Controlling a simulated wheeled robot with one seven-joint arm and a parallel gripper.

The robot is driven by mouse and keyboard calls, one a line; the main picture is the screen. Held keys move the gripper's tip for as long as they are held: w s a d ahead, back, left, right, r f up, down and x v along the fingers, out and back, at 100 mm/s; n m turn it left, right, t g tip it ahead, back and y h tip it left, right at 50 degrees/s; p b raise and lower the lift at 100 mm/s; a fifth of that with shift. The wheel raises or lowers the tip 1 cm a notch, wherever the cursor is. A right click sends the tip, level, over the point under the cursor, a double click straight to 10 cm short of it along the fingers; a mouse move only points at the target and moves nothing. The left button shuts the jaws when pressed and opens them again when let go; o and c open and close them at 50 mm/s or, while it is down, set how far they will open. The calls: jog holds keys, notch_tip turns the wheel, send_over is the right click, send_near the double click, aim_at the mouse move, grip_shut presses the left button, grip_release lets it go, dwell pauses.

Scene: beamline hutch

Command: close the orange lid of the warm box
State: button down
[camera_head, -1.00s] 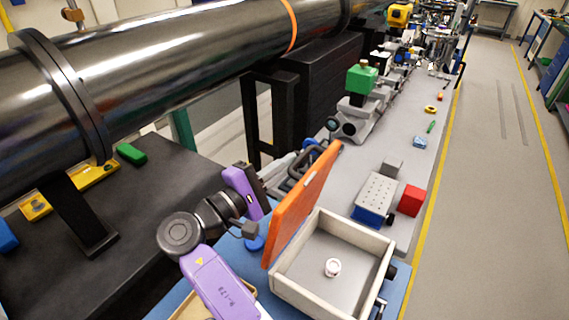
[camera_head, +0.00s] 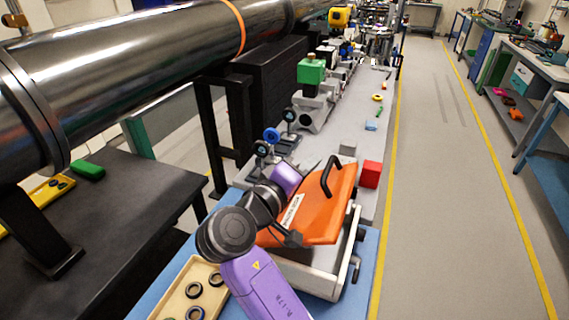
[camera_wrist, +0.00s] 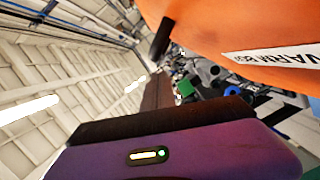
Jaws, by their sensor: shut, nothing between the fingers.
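The orange lid (camera_head: 325,205) of the warm box is partly lowered over the pale box (camera_head: 310,280). It is tilted, with a gap showing between its right edge and the box wall (camera_head: 352,238). A dark handle (camera_head: 330,172) and a white label are on its top face. My gripper (camera_head: 287,180) is at the left, hinge-side part of the lid, its fingertips mostly hidden in the head view. In the wrist view my gripper (camera_wrist: 165,122) is shut and empty, with the lid (camera_wrist: 235,35) close above it. I cannot tell whether they touch. The box's inside is hidden.
A tan tray (camera_head: 205,290) with several dark rings lies left of my arm. A red block (camera_head: 370,174) and grey block (camera_head: 348,148) stand behind the box. Optics mounts (camera_head: 270,140) are close behind my gripper. The aisle floor (camera_head: 440,200) at right is clear.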

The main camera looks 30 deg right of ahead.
jog(key=s+d+f+m+b, duration=0.1)
jog(key=f+b, duration=0.1)
jog(key=s+d+f+m+y+b, duration=0.1)
jog(key=s+f+m+b, duration=0.1)
jog(key=s+d+f+m+b, duration=0.1)
jog(key=s+d+f, duration=0.1)
jog(key=f, duration=0.1)
jog(key=shift+s+m+t+y+b, duration=0.2)
jog(key=shift+m+t+y+b, duration=0.1)
jog(key=shift+m+b, duration=0.1)
jog(key=shift+s+d+f+b, duration=0.15)
jog(key=shift+s+f+b, duration=0.15)
jog(key=shift+f, duration=0.25)
jog(key=shift+s+d+f+b, duration=0.15)
jog(key=shift+f+b, duration=0.2)
jog(key=shift+f, duration=0.2)
jog(key=shift+f, duration=0.15)
